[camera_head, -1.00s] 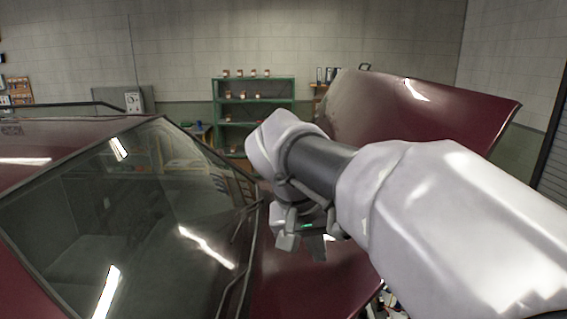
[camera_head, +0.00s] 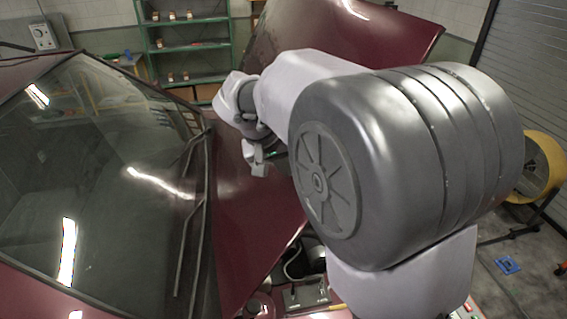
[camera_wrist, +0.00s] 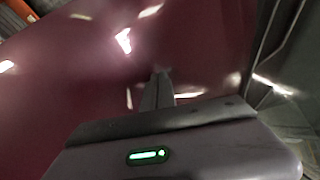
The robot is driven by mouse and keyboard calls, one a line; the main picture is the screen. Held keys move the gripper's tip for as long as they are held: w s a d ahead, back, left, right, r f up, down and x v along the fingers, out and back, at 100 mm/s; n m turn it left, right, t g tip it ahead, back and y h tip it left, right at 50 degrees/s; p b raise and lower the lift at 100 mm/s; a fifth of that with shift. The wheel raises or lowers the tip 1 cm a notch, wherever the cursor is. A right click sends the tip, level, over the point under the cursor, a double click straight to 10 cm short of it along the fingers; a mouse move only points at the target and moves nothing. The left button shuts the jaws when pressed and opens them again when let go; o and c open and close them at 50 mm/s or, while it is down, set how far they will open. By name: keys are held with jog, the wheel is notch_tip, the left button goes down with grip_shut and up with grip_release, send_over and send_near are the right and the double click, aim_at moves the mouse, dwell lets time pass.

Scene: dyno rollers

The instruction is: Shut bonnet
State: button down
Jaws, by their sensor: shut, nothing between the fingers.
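The dark red bonnet (camera_head: 345,35) of the car is raised, its far part standing high at the upper right of the head view. Its lower part (camera_head: 238,190) runs down beside the windscreen, and my arm hides the middle. My gripper (camera_head: 258,165) is in front of the outer red surface, partly hidden by my wrist. In the wrist view the bonnet (camera_wrist: 70,85) fills much of the picture. My gripper's fingers (camera_wrist: 160,78) are together, empty, and point at the red panel. I cannot tell whether they touch it.
The windscreen (camera_head: 100,190) and its wipers lie left of the bonnet. Part of the engine bay (camera_head: 300,275) shows below the bonnet's near edge. A green shelf (camera_head: 190,50) stands behind. A yellow reel (camera_head: 535,165) stands at the right, with open floor near it.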

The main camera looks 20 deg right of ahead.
jog(key=shift+d+f, duration=0.15)
jog(key=shift+d, duration=0.1)
jog(key=shift+f, duration=0.1)
